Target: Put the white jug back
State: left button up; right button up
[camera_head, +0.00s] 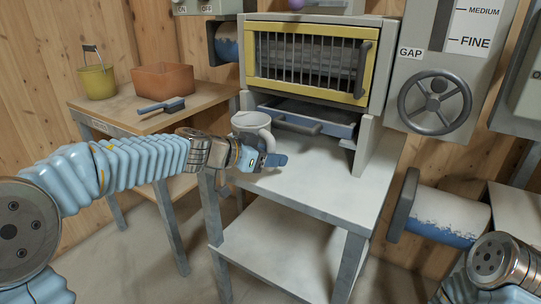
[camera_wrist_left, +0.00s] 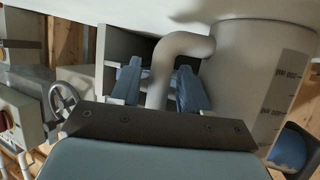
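The white jug (camera_head: 251,121) is near the left edge of the white table in the head view. The gripper hides its lower part, so I cannot tell whether it rests on the table. In the left wrist view the jug (camera_wrist_left: 255,75) is at the upper right, with a dark measuring scale on its side. Its curved handle (camera_wrist_left: 160,80) passes between the fingers of my left gripper (camera_wrist_left: 160,88), with a narrow gap visible on each side. In the head view my left gripper (camera_head: 270,160) is just in front of the jug. My right gripper is out of view.
The white table (camera_head: 330,185) has free room right of the jug. On the left wooden table are a green bucket (camera_head: 97,80), an orange bin (camera_head: 162,80) and a brush (camera_head: 162,105). A handwheel (camera_head: 440,102) is on the right.

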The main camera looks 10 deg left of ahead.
pick_arm(q)
jog(key=shift+o, duration=0.4)
jog(key=shift+r, duration=0.1)
jog(key=shift+s+a+r, duration=0.15)
jog(key=shift+a+r, duration=0.05)
jog(key=p+v, duration=0.2)
jog(key=v, duration=0.9)
jog(key=shift+s, duration=0.2)
jog(key=shift+a, duration=0.15)
